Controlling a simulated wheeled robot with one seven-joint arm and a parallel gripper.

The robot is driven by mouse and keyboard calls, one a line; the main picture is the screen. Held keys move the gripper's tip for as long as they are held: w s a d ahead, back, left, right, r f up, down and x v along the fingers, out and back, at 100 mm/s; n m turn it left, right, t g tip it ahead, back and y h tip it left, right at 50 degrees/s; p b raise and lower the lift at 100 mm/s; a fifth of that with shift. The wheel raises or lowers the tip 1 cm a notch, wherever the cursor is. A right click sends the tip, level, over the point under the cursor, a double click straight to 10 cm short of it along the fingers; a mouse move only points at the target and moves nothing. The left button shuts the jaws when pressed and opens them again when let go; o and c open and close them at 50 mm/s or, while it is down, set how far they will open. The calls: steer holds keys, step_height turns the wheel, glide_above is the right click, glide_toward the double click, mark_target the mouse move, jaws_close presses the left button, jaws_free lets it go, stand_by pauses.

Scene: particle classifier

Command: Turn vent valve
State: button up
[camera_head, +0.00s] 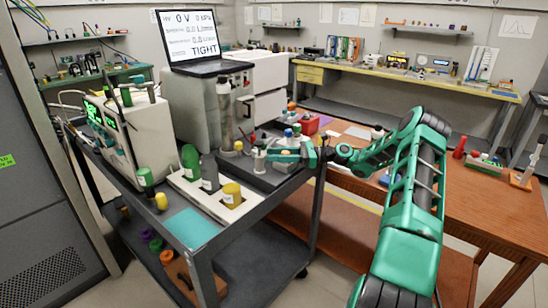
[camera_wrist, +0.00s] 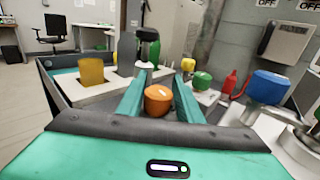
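My gripper (camera_wrist: 159,92) reaches over the instrument cart, with its two teal fingers apart. An orange round knob (camera_wrist: 158,99) shows between the fingers in the wrist view. I cannot tell whether either finger touches it. No label shows which knob is the vent valve. In the head view my gripper (camera_head: 290,152) hides much of the fittings around it.
A grey instrument with a screen reading "TIGHT" (camera_head: 190,38) stands behind. A wooden table (camera_head: 475,205) stands to the right.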

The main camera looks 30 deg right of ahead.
steer(key=v, duration=1.1)
steer(key=shift+w, duration=0.1)
